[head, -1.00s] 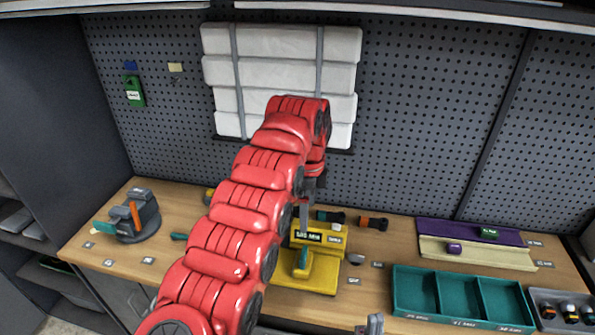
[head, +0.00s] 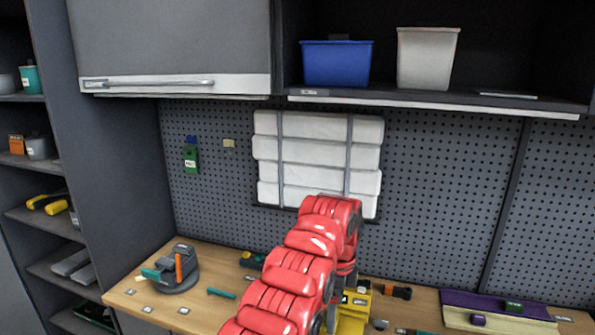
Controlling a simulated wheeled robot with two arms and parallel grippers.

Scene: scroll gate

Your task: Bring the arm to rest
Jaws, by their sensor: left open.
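My left arm (head: 285,278) is red and segmented. It rises from the bottom of the head view, bends over at its top in front of the white slatted panel (head: 290,149), and drops down behind itself. My left gripper (head: 332,314) shows only as a small grey part at the arm's right edge, beside the yellow stand (head: 353,322) on the bench. It is open, and I see nothing held in it. Most of it is hidden by the arm. My right gripper is out of view.
The wooden bench (head: 211,275) carries a grey round-based tool (head: 176,270) at left and a purple rail (head: 470,300) at right. Above, a shelf holds a blue bin (head: 337,64) and a white bin (head: 427,58). Side shelves stand at far left.

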